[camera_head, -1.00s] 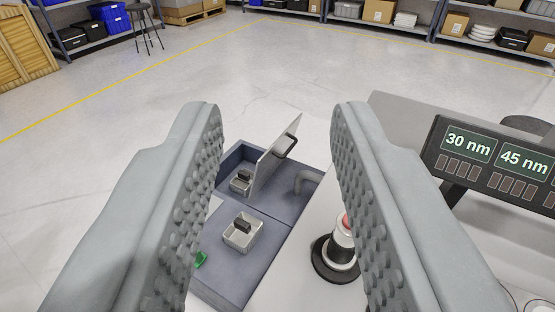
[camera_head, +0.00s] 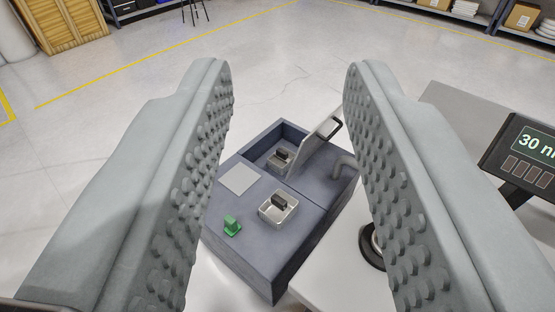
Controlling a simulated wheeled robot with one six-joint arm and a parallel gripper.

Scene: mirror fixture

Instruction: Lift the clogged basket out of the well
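My gripper (camera_head: 290,75) is open and empty, its two grey studded fingers framing the fixture from above and apart from it. The blue-grey fixture (camera_head: 265,255) has a recessed well (camera_head: 262,150) at its far side. In the well sits a small metal basket (camera_head: 272,163) with a dark block-shaped handle. A grey lid (camera_head: 313,148) with a dark handle stands tilted open at the well's right. A second metal basket (camera_head: 278,213) with a dark handle sits on the near top. I cannot tell from here which basket is clogged.
A green piece (camera_head: 232,226) and a flat light-grey plate (camera_head: 240,179) are on the fixture's top. A curved grey pipe (camera_head: 343,165) rises right of the lid. A display (camera_head: 525,150) reading "30 nm" stands at the right.

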